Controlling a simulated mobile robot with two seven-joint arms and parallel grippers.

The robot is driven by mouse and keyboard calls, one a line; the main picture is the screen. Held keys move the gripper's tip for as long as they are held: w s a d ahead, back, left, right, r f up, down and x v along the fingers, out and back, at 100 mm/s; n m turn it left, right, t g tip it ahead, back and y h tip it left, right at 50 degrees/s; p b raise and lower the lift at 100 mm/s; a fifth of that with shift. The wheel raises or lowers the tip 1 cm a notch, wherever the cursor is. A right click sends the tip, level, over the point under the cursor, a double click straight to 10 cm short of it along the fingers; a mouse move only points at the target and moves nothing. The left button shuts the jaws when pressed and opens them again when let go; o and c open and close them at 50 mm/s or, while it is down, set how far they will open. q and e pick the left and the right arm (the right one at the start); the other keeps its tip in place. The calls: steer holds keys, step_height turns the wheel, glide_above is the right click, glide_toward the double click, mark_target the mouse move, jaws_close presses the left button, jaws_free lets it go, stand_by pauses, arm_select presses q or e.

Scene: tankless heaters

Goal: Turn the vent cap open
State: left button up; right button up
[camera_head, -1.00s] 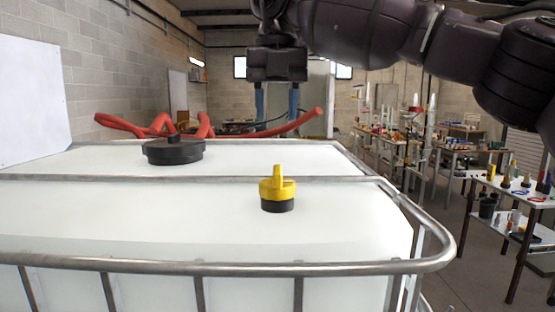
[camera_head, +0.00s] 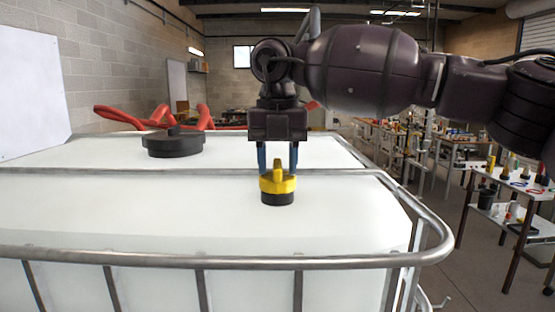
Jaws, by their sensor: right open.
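The yellow vent cap (camera_head: 278,184) sits on a black base on top of the white tank (camera_head: 200,222), with its handle fin upright. My right gripper (camera_head: 278,172) points down over the cap, with its two blue fingers open on either side of the fin. From this view I cannot tell whether the fingers touch the cap. My left gripper is not in view.
A metal rail (camera_head: 225,262) runs around the tank's top edge, and a bar crosses behind the cap. A large black lid (camera_head: 173,146) is at the back left, with red hoses (camera_head: 150,117) beyond it. Cluttered work tables (camera_head: 518,185) stand at the right.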

jaws_close()
stand_by(0.3)
